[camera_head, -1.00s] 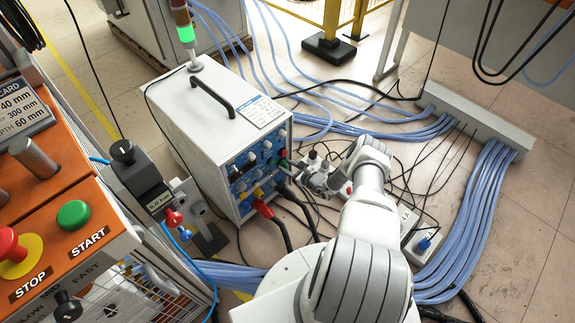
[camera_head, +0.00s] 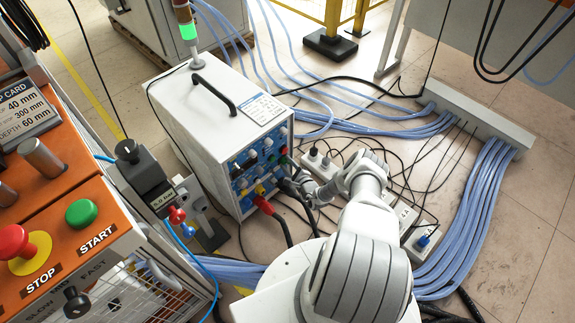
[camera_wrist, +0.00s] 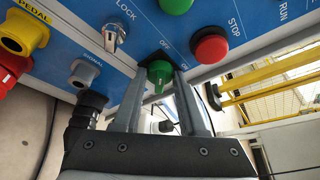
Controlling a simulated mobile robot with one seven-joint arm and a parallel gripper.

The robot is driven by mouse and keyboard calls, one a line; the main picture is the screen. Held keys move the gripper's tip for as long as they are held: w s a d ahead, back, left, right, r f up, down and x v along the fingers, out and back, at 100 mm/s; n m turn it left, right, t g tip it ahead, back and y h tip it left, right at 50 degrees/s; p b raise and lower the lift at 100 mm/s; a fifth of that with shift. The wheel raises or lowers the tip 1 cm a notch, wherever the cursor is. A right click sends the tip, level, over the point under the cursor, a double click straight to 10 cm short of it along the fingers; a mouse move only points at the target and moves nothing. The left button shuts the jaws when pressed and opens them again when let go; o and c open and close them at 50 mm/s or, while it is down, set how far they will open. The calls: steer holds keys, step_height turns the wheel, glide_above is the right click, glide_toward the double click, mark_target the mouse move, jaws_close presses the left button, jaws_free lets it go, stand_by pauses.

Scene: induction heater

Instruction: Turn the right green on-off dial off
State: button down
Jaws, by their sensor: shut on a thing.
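The right green on-off dial (camera_wrist: 159,73) is on the blue panel in the wrist view, with a raised grip bar and OFF and ON labels beside it. My gripper (camera_wrist: 161,77) has one finger on each side of the dial and is shut on it. In the head view, my gripper (camera_head: 291,186) is at the lower right of the front panel of the white heater unit (camera_head: 215,110). The dial is hidden there behind my gripper.
In the wrist view, a green button (camera_wrist: 176,4), a red stop button (camera_wrist: 209,48), a key lock (camera_wrist: 114,38) and a grey signal connector (camera_wrist: 85,74) surround the dial. Cables and a power strip (camera_head: 420,235) cover the nearby floor.

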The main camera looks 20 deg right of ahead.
stand_by(0.5)
steer(key=shift+c, duration=2.3)
jaws_free()
steer(key=shift+s, duration=0.15)
